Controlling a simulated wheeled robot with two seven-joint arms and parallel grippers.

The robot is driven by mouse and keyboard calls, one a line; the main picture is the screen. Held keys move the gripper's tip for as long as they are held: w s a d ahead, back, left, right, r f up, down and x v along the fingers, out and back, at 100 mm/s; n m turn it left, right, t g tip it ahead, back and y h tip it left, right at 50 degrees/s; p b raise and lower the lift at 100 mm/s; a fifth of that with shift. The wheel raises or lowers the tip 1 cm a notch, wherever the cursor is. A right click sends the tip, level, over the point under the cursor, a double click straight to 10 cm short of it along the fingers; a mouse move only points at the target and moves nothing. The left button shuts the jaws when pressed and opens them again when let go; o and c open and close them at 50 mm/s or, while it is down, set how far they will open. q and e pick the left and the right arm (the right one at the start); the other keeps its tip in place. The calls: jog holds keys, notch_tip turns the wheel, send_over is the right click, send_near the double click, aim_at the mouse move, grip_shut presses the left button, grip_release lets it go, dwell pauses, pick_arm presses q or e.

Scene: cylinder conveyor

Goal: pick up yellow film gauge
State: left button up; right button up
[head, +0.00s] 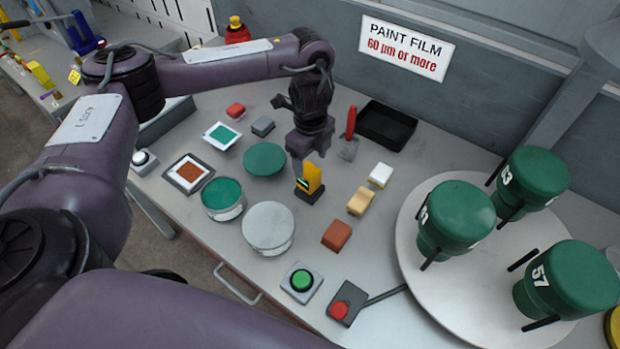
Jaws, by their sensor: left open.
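The yellow film gauge (315,179) stands upright on a dark base on the grey table, near the middle of the head view. It has a small dark display on its left side. My left gripper (300,171) points down just above and beside the gauge, at its upper left. The gripper is open, and its fingertips are small and partly hard to separate from the gauge. I cannot tell whether they touch it. My right gripper is not in view.
Around the gauge are a green disc (264,159), an open paint can (222,198), a grey lid (268,226) and several small blocks. A turntable (420,270) with green cylinders (457,214) stands at right. Green (301,280) and red (340,309) buttons sit at the front.

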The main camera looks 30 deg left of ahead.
aim_at(309, 169)
pick_arm(q)
jog(key=shift+s+f, duration=0.2)
jog(key=shift+f, duration=0.3)
jog(key=f, duration=0.3)
jog(key=shift+a+f, duration=0.15)
jog(key=shift+a, duration=0.05)
jog(key=shift+w+f, duration=0.15)
jog(key=shift+f, duration=0.3)
jog(key=shift+c, duration=1.1)
jog(key=c, duration=0.9)
jog(key=shift+r, duration=0.15)
